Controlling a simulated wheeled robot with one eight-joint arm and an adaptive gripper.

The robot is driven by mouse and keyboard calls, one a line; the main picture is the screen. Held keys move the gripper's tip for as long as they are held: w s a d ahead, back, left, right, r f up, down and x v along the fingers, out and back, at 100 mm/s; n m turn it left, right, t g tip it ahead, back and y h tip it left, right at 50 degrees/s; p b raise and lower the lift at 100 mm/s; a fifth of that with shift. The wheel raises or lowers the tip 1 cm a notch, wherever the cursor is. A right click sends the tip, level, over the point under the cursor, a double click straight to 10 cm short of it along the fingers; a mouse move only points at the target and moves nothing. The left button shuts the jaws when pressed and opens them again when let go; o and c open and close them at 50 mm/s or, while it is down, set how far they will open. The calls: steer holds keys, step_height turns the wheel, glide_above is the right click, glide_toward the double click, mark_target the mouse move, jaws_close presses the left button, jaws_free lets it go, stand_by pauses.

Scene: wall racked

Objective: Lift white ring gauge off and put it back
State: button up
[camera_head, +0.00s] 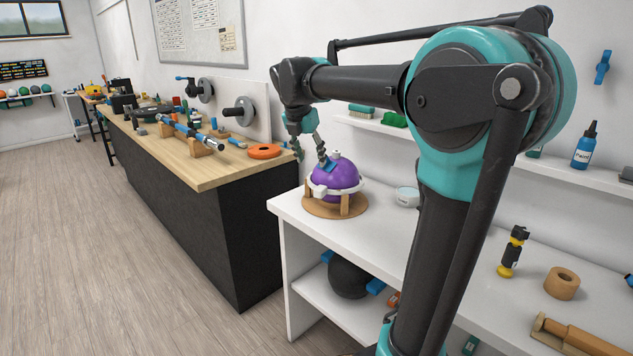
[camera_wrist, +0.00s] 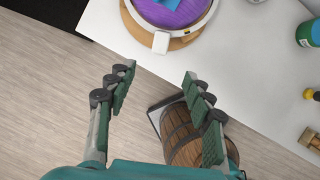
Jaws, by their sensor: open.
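The white ring gauge (camera_head: 358,188) sits around a purple ball (camera_head: 341,176), which rests on a round wooden stand (camera_head: 335,209) on the white bench. In the wrist view the near part of the ring, with its white tab (camera_wrist: 161,43), shows at the top edge; its far side is cut off. A blue patch (camera_wrist: 171,3) lies on the ball. My gripper (camera_head: 312,158) is open and empty, near the ball's upper left in the head view. In the wrist view my gripper's fingertips (camera_wrist: 158,72) are spread apart, below the tab in the picture.
The white bench (camera_head: 290,205) also holds a pale round tin (camera_head: 407,196), a tape roll (camera_head: 562,283) and a black-yellow tool (camera_head: 514,252). A black ball (camera_head: 350,277) is on its lower shelf. A wooden barrel (camera_wrist: 190,132) shows below my fingers. A workbench (camera_head: 222,168) stands left.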

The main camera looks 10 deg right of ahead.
mark_target(319, 189)
steer(key=x, duration=1.3)
steer(key=shift+f, duration=0.1)
steer(key=c, duration=1.2)
step_height(319, 189, up, 14)
stand_by(1.5)
